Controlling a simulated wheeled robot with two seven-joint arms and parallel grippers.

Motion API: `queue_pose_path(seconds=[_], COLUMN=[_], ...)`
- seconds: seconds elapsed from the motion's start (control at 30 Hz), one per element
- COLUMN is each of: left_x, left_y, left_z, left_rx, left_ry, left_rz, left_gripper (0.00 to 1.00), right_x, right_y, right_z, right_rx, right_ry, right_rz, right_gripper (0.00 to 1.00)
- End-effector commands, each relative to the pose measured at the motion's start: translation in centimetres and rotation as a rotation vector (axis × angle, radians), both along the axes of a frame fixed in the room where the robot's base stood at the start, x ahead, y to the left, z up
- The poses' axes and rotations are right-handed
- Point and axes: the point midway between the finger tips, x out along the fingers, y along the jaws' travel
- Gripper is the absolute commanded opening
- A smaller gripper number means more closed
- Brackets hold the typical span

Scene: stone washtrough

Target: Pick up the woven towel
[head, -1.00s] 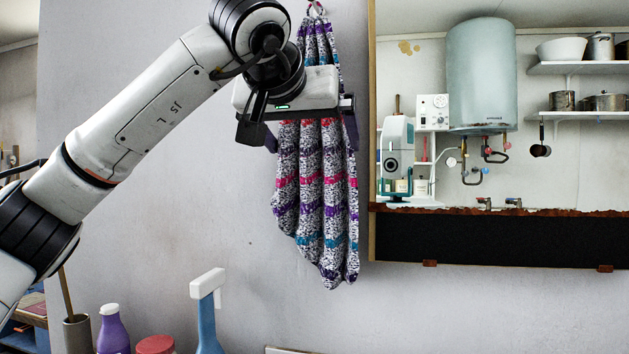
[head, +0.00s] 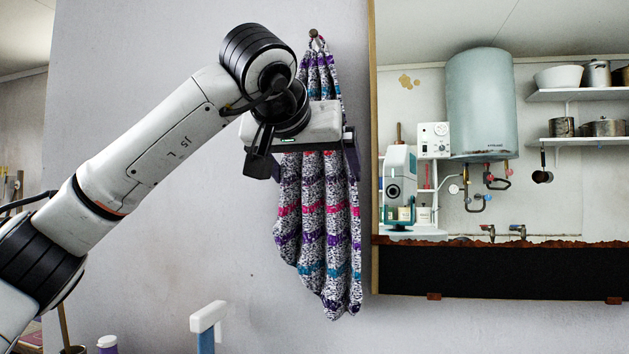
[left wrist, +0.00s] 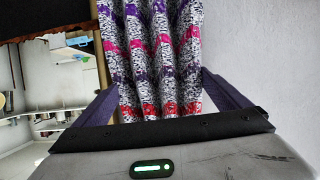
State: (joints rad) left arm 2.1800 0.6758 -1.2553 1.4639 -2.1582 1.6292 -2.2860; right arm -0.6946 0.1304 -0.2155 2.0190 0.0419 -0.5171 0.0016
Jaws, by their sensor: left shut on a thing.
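The woven towel (head: 325,230) is speckled grey with purple, pink and teal bands. It hangs in vertical folds from a hook (head: 315,38) on the pale wall, its top loop at the hook. My left gripper (head: 314,155) is at the towel's upper part, shut on it, with a finger at each side. In the left wrist view the towel (left wrist: 150,50) runs between the two dark fingers. The gripper body hides a band of cloth in the head view. My right gripper is not in view.
A wood-edged frame (head: 373,130), a mirror or an opening, is close to the towel's right, showing a boiler (head: 480,100) and shelves. The wall below the towel is clear.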

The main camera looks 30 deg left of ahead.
Motion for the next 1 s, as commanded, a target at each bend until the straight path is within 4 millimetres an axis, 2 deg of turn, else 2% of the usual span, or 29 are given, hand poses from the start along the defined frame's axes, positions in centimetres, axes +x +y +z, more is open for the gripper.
queue_pose_path(seconds=[0.07, 0.27, 0.6, 0.8, 1.0], left_x=[0.0, -3.3, -11.3, -15.3, -17.2], left_y=[0.0, -0.8, -2.9, -3.8, -4.3], left_z=[1.2, 0.9, 1.0, 1.1, 1.0], left_rx=[-0.001, 0.003, 0.002, 0.002, 0.001], left_ry=[-0.003, -0.005, -0.007, -0.007, -0.004], left_rz=[0.0, -0.002, -0.003, -0.001, -0.001], left_gripper=[0.52, 0.52, 0.51, 0.51, 0.51], right_x=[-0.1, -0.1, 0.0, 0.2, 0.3], right_y=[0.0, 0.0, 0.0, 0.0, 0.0], right_z=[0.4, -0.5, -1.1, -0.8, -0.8], right_rx=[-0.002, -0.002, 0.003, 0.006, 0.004], right_ry=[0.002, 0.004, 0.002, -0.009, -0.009], right_rz=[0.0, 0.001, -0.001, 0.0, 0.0], right_gripper=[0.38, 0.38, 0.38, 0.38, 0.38])
